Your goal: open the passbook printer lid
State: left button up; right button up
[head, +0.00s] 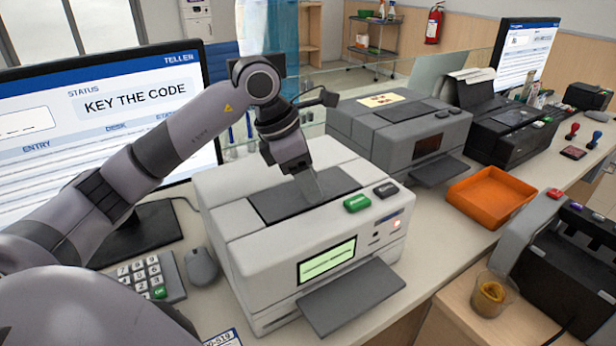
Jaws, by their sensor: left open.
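A light-grey printer (235,235) stands on the counter in front of me. A dark flat panel (275,204) lies level in its top, and it looks closed. A green button (357,203) and a dark button (386,190) sit to the right of the panel. The front has a lit green screen (327,262) and a dark tray (350,297). My left gripper (308,187) points down over the panel, its fingertips at or just above the surface; I cannot tell whether they touch. It is open and holds nothing visible. My right gripper is out of view.
A darker grey machine (400,130) stands close behind the printer. An orange tray (491,197) lies to the right. A monitor (110,100) reading "KEY THE CODE", a keypad (150,275) and a mouse (201,267) are at left. A cup (489,294) stands at lower right.

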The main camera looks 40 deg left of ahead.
pick_arm(q)
grip_shut()
